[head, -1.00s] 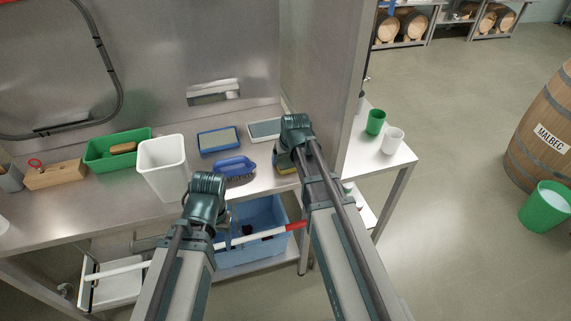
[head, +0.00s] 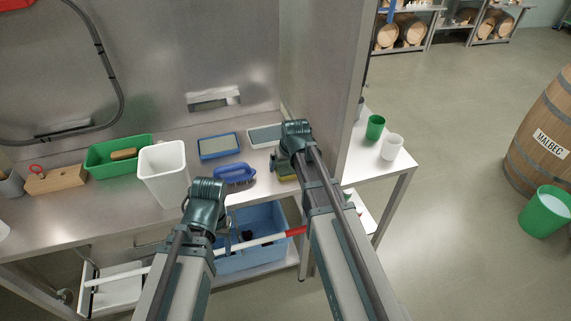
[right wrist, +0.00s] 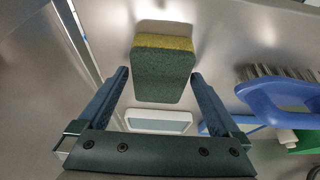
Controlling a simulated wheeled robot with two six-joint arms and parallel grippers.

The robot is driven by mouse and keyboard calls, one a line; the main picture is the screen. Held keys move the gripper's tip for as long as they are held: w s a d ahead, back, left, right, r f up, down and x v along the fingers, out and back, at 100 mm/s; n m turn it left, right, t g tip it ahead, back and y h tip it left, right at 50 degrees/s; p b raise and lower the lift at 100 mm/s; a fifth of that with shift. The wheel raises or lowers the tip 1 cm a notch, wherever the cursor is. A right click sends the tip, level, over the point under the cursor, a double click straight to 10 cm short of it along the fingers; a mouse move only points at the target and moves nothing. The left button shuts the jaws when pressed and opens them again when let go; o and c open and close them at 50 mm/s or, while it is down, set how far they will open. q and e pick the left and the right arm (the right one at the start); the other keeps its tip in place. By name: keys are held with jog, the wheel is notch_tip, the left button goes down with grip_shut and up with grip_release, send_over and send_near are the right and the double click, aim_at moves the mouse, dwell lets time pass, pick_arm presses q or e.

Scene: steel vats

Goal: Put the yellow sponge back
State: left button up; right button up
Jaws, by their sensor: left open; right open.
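The yellow sponge (right wrist: 163,70) has a dark green scrub side and lies on the steel counter (right wrist: 112,22). In the head view only a bit of its yellow (head: 287,178) shows under my right arm. My right gripper (right wrist: 161,78) is open, its two fingers apart on either side of the sponge's near end, with gaps on both sides. In the head view its fingers (head: 284,170) are mostly hidden behind my own wrist. My left gripper (head: 226,238) is open and empty in front of the counter edge, over the blue crate (head: 262,216).
A blue brush (head: 235,173) lies left of the sponge. Behind are a blue-rimmed tray (head: 218,146) and a white-rimmed tray (head: 264,136). A white bin (head: 163,172) and a green tray (head: 100,161) stand further left. A steel partition (head: 325,80) rises on the right.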

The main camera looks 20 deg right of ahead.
jog(key=p+v, duration=1)
jog(key=v, duration=0.2)
jog(key=s+a+f+n+g, duration=0.1)
jog(key=s+a+g, duration=0.1)
jog(key=s+a, duration=0.5)
jog(key=s+a+f+n+g+h, duration=0.1)
jog(key=s+a+n+g, duration=0.1)
jog(key=s+a, duration=0.4)
jog(key=s+g, duration=0.1)
jog(key=s, duration=0.4)
jog(key=shift+s+a+h, duration=0.25)
jog(key=shift+a+h, duration=0.05)
jog(key=shift+a, duration=0.05)
